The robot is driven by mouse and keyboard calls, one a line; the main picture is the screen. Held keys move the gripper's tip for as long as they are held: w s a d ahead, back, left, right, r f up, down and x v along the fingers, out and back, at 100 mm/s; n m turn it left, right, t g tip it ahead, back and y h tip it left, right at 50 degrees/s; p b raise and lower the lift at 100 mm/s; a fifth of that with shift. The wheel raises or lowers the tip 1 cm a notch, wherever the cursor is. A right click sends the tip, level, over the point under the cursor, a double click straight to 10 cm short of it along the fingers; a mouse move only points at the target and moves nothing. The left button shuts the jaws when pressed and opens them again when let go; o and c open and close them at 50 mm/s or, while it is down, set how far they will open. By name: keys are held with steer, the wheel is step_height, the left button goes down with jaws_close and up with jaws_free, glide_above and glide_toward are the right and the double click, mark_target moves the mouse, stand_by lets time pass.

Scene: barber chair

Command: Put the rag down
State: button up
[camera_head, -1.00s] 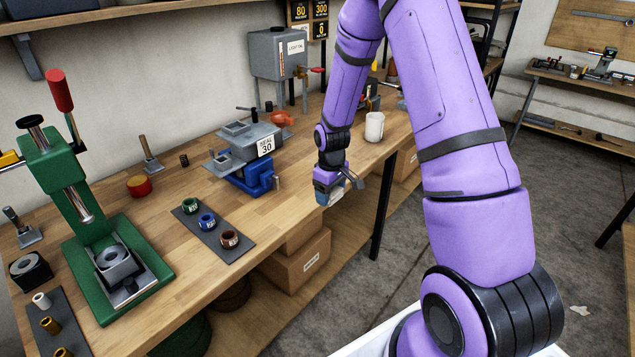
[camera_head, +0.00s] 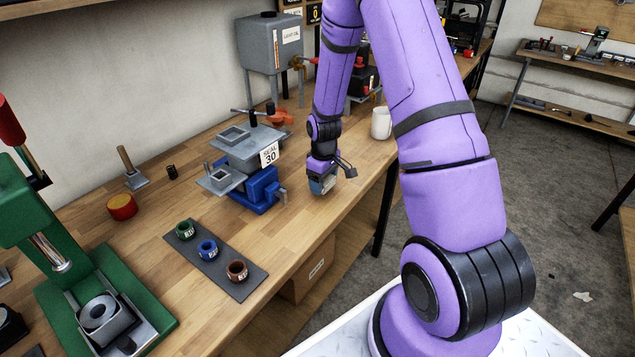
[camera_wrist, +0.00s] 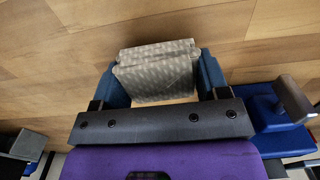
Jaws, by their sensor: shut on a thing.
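The rag (camera_wrist: 155,75) is a folded grey-beige patterned cloth, held between the two blue fingers in the wrist view. My gripper (camera_head: 324,186) is shut on it and points down close over the wooden bench top (camera_head: 300,215), near its front edge. In the head view the rag is a small pale patch (camera_head: 327,185) mostly hidden by the fingers. I cannot tell whether the rag touches the wood.
A blue vise (camera_head: 262,190) with a grey block labelled SEAL 30 stands just left of my gripper. A white mug (camera_head: 381,123) stands behind it to the right. A dark mat (camera_head: 213,262) with three rings lies front left. Bare wood lies between.

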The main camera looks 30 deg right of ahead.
steer(key=shift+f, duration=1)
steer(key=shift+f, duration=0.15)
steer(key=o, duration=1)
